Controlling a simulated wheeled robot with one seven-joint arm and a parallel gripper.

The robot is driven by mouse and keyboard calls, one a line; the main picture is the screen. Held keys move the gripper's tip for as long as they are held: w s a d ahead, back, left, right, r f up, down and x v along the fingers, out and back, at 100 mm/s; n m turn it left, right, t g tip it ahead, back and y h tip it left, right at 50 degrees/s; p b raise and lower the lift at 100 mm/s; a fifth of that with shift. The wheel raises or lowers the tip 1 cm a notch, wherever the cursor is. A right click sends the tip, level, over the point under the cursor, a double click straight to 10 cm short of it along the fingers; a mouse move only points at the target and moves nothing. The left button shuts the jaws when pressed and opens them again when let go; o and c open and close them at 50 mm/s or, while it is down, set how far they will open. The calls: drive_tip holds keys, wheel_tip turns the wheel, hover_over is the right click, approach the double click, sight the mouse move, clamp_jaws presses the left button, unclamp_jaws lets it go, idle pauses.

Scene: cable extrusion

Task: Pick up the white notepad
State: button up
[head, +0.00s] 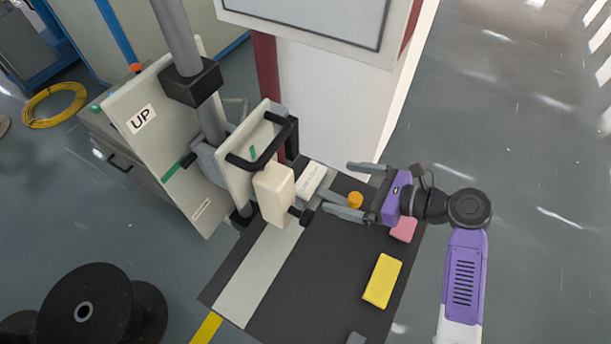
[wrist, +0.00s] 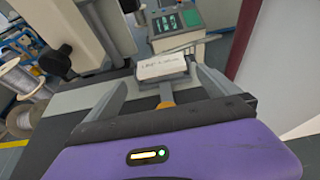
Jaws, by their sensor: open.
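The white notepad (head: 311,179) is a small pale block with dark writing on its top. It lies on the dark bench top (head: 328,262), beside the machine's base. My gripper (head: 336,184) is open, with its fingers pointing left toward the notepad.
A cream block (head: 273,195) and a black-handled machine head (head: 254,150) stand close left of the notepad. A white column (head: 325,100) rises behind. A yellow block (head: 382,280) and a pink block (head: 403,229) lie on the bench near my arm. The bench's front middle is mostly clear.

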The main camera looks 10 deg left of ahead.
sight(318, 183)
drive_tip(key=x, duration=0.5)
drive_tip(key=shift+a+f+p, duration=0.1)
drive_tip(key=shift+f+p, duration=0.25)
drive_tip(key=shift+f, duration=0.15)
drive_tip(key=c, duration=1.2)
drive_tip(key=shift+r, duration=0.1)
drive_tip(key=shift+c, duration=0.2)
